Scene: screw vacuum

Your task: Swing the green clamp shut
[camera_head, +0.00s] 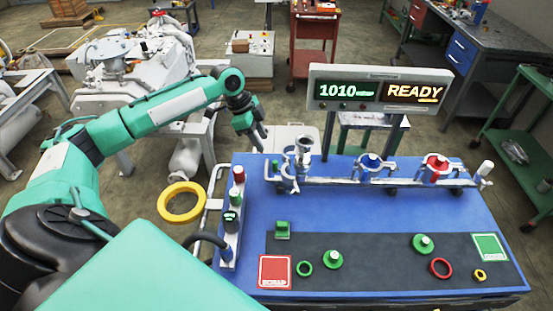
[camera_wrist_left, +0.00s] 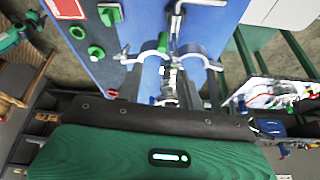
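The green clamp (camera_head: 288,180) is at the left end of the pipe line on the blue bench, with a small green knob beside a vertical metal fitting (camera_head: 302,152). In the left wrist view the clamp (camera_wrist_left: 162,44) shows as metal arms around the fitting with a green part; its arms look spread apart. My left gripper (camera_head: 250,134) hangs above and to the left of the clamp, apart from it in the head view. Its fingertips are too small and dark there to tell their opening. My right gripper is not in view.
A blue clamp (camera_head: 373,162) and a red clamp (camera_head: 436,165) stand further right on the pipe. A display (camera_head: 373,90) reads 1010 and READY. A button post (camera_head: 233,215) and yellow ring (camera_head: 181,202) are at left. Rings and green knobs lie on the dark mat (camera_head: 380,262).

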